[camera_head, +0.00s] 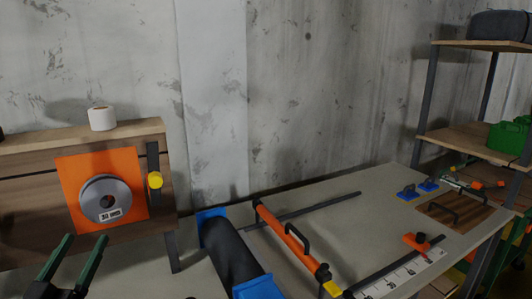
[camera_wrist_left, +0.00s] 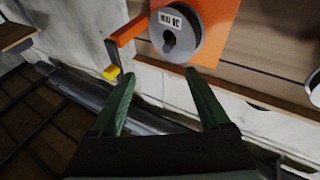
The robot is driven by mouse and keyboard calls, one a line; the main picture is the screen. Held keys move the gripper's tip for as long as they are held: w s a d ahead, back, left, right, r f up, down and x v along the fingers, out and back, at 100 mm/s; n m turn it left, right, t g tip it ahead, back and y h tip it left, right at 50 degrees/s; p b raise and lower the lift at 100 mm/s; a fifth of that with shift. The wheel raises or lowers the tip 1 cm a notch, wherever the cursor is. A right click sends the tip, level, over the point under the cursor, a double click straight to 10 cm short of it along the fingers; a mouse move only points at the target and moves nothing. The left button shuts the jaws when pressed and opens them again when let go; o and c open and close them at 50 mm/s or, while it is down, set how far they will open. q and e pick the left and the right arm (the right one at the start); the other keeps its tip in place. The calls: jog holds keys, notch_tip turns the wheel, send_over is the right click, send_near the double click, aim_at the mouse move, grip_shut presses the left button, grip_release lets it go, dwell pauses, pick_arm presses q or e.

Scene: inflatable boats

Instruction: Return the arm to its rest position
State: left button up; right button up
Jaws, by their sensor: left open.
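My left gripper (camera_head: 82,262) is at the lower left of the head view, with its two dark green fingers apart and nothing between them. It also shows in the left wrist view (camera_wrist_left: 158,88), open and empty. Its fingertips are below a grey round disc (camera_head: 106,200) with a white label, mounted on an orange plate (camera_head: 72,172) on a wooden panel. In the wrist view the grey disc (camera_wrist_left: 178,40) lies just beyond the fingertips. I cannot tell whether they touch the panel. My right gripper is in neither view.
A grey workbench (camera_head: 325,220) stretches right, bearing a dark roll (camera_head: 230,252) in blue end holders, an orange bar tool (camera_head: 290,235) and a wooden board (camera_head: 455,211). A white tape roll (camera_head: 102,118) sits atop the panel. Shelves (camera_head: 465,141) stand at right.

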pick_arm(q)
jog(key=s+d+f+n+g+y, duration=0.1)
jog(key=s+d+f+g+y, duration=0.3)
jog(key=f, duration=0.6)
jog(key=s+a+f+n+g+h, duration=0.1)
jog(key=s+f+g, duration=0.2)
jog(key=f+g, duration=0.45)
jog(key=s+d+f+g, duration=0.1)
jog(key=s+d+f, duration=0.1)
jog(key=f, duration=0.1)
jog(key=s+d+f+m+g+h, duration=0.1)
jog(key=s+d+f, duration=0.1)
jog(key=f, duration=0.1)
jog(key=s+d+f+m+g+h, duration=0.1)
jog(key=s+d+f, duration=0.1)
jog(key=f, duration=0.1)
jog(key=shift+s+d, duration=0.1)
jog(key=shift+s, duration=0.3)
jog(key=s+d+f+m+g+h, duration=0.2)
jog(key=s+d+f+m+g, duration=0.15)
jog(key=s+d, duration=0.4)
jog(key=w+d+f+t+h, duration=0.1)
jog(key=w+f+t, duration=0.1)
jog(key=f, duration=0.3)
jog(key=w+d+f+t+h+p, duration=0.1)
jog(key=d+f+t, duration=0.1)
jog(key=f, duration=0.3)
jog(key=shift+w+d+t+h, duration=0.25)
jog(key=shift+w+t+h, duration=0.1)
jog(key=shift+t, duration=0.35)
